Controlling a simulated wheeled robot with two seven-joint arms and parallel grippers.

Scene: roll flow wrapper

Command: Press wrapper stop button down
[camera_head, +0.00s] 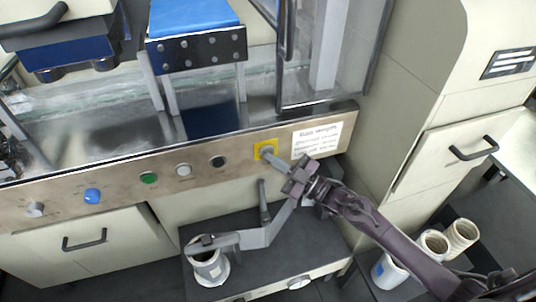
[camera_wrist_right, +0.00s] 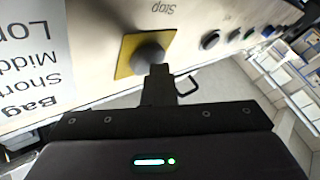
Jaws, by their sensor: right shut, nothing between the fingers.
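The stop button is a dark grey round knob on a yellow square plate (camera_head: 265,149) on the wrapper's metal front panel. In the right wrist view the knob (camera_wrist_right: 147,56) shows on its yellow plate, beside the printed word "Stop". My right gripper (camera_head: 273,156) is shut and empty, with its fingertips right at the button in the head view. In the right wrist view the shut fingers (camera_wrist_right: 158,72) overlap the knob's lower right edge; I cannot tell whether they touch it. The knob is partly hidden by the fingers. My left gripper is in neither view.
Left of the plate, the panel (camera_head: 115,172) carries a black button (camera_head: 218,161), a white one (camera_head: 183,170), a green one (camera_head: 149,178) and a blue knob (camera_head: 92,196). A printed label (camera_head: 316,138) is to the right. A film roll (camera_head: 207,268) sits below.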

